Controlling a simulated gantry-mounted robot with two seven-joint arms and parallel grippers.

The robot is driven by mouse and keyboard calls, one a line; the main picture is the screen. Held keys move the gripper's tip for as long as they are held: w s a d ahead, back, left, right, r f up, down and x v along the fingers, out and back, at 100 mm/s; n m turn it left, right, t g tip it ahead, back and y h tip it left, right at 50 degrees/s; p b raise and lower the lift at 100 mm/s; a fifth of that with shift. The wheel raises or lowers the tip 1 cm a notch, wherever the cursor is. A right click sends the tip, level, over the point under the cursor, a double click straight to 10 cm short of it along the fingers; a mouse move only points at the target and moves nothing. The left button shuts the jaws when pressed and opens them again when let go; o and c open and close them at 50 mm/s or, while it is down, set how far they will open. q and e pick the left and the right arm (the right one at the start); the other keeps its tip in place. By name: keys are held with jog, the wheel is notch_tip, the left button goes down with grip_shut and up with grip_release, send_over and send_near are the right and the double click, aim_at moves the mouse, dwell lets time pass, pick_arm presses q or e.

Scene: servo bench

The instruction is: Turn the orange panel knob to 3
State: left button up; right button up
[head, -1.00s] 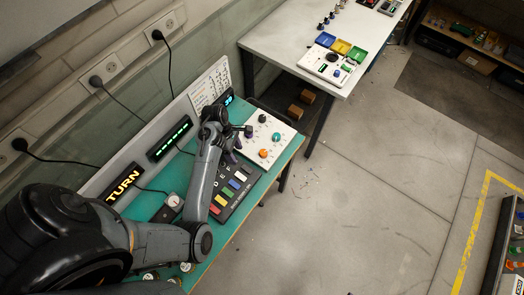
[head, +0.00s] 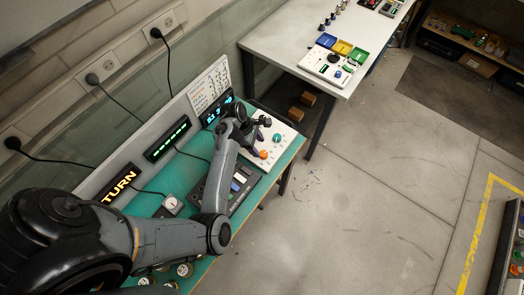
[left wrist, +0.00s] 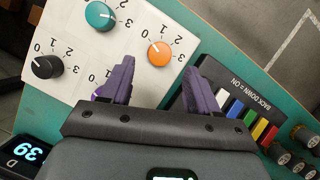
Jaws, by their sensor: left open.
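The orange knob (head: 263,154) sits on the white panel (head: 288,130) at the far end of the teal bench. In the left wrist view the orange knob (left wrist: 159,54) stands just beyond my left gripper's fingertips, roughly between them. My left gripper (left wrist: 157,72) is open, with purple fingers and nothing held. In the head view the left gripper (head: 257,140) hangs over the near part of the panel, close to the orange knob. Numbers ring the knob, but I cannot tell which one its mark points at. My right gripper is not in view.
A teal knob (left wrist: 99,14) and a black knob (left wrist: 47,66) share the panel. A box of coloured switches (left wrist: 240,110) lies beside it. A lit display (left wrist: 28,152) stands at the panel's edge.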

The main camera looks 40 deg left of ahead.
aim_at(263, 153)
pick_arm(q)
jog(key=shift+x, duration=2.65)
jog(key=c, duration=1)
